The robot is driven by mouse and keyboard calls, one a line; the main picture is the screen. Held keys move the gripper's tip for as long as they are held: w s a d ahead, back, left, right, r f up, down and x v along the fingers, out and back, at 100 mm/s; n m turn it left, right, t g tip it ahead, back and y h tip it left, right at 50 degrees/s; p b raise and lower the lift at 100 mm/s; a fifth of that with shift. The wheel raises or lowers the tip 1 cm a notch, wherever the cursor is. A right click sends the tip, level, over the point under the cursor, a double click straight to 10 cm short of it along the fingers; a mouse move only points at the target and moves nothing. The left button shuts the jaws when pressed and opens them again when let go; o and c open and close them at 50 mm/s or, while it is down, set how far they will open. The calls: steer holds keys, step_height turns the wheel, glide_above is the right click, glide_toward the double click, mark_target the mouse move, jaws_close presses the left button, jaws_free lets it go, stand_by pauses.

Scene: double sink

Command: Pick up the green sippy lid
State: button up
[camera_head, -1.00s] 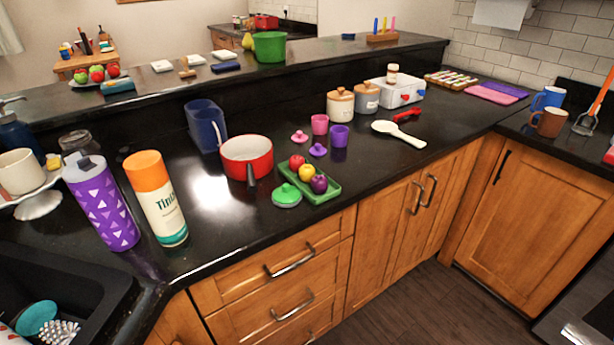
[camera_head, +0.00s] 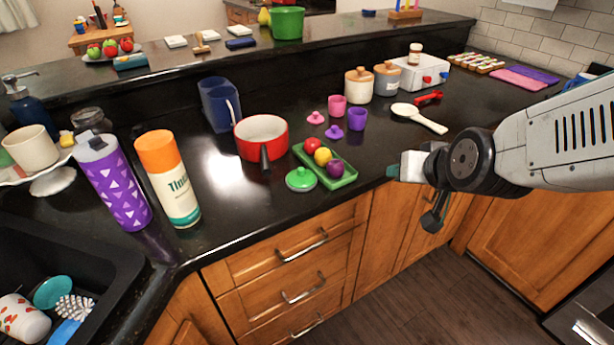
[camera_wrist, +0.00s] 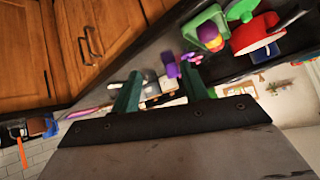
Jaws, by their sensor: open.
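The green sippy lid (camera_head: 301,179) lies on the black counter, a small round disc with a knob on top. It sits just left of the green tray (camera_head: 330,165) and in front of the red pot. It also shows near the top of the wrist view (camera_wrist: 240,9), between the tray and the pot. My gripper (camera_head: 402,168) is at the counter's front edge, to the right of the lid and well apart from it. In the wrist view my gripper (camera_wrist: 160,95) has its two green fingers spread, with nothing held between them.
The red pot (camera_head: 261,138) stands behind the lid, its handle pointing forward. Small pink and purple cups (camera_head: 357,119) and a white spoon (camera_head: 419,117) lie to the right. A tall orange-capped bottle (camera_head: 168,179) stands to the left, with bare counter between it and the lid.

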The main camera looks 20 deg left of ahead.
steer(key=a+f+n+t+y, duration=0.15)
steer(key=a+f+t, duration=0.3)
steer(key=a, duration=0.85)
steer(key=t+y, duration=0.2)
steer(key=t, duration=0.1)
glide_toward(302, 172)
steer(key=shift+w+a+r+n, duration=0.2)
steer(key=shift+w+a+n, duration=0.2)
steer(key=shift+w, duration=0.35)
steer(key=x, duration=0.7)
steer(key=shift+w+a+f, duration=0.15)
steer(key=shift+w+f, duration=0.05)
steer(key=shift+w, duration=0.1)
jaws_close()
